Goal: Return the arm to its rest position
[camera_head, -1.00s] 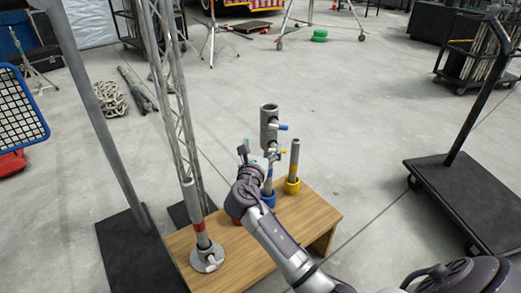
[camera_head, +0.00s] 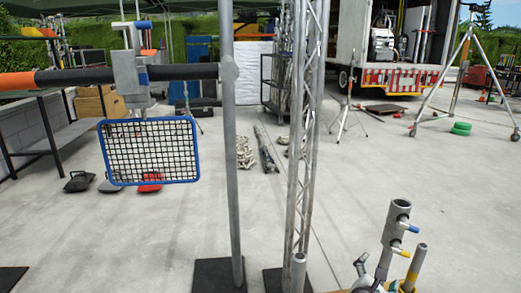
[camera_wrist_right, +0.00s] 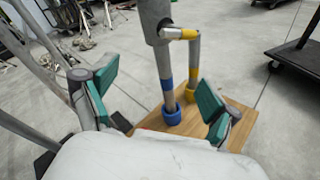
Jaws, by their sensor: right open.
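My right gripper (camera_wrist_right: 156,80) is open in the right wrist view, its green-padded fingers spread wide with nothing held. A grey upright pipe (camera_wrist_right: 163,62) with a blue band and blue base ring shows between the fingers; I cannot tell how far beyond them it stands. A thinner yellow-banded pipe (camera_wrist_right: 194,62) stands to its right. Both stand on a wooden bench (camera_wrist_right: 238,112). My left gripper is not in view.
A grey pole (camera_head: 231,150) and a lattice truss (camera_head: 304,140) rise left of the bench. A blue-framed grid panel (camera_head: 150,152) hangs from a horizontal bar (camera_head: 90,75). A wheeled cart (camera_wrist_right: 300,55) stands at right. Open concrete floor lies between.

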